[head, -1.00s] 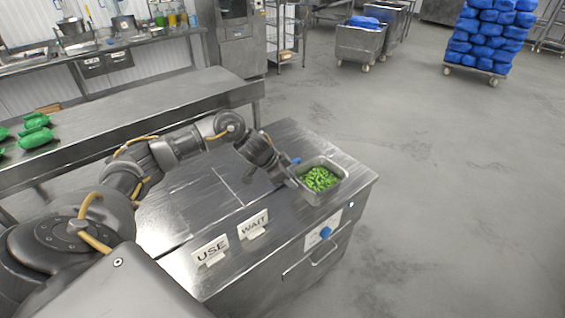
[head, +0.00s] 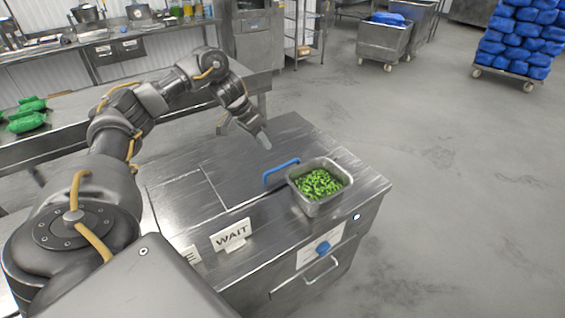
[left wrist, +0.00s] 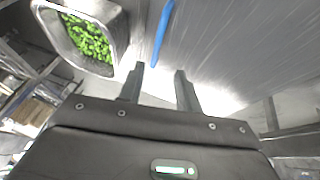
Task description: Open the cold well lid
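The cold well lid (head: 232,166) is a flat metal panel lying closed in the top of the steel counter. Its blue bar handle (head: 282,171) stands near the right end, close beside the pan. My left gripper (head: 243,136) is above the counter, behind and left of the handle, apart from it. In the left wrist view the two fingers (left wrist: 159,73) are spread with nothing between them, and the blue handle (left wrist: 162,36) shows beyond the tips. My right gripper is not in view.
A metal pan of chopped green food (head: 318,206) sits on the counter's right end, next to the handle. Green bags (head: 27,121) lie on the back table.

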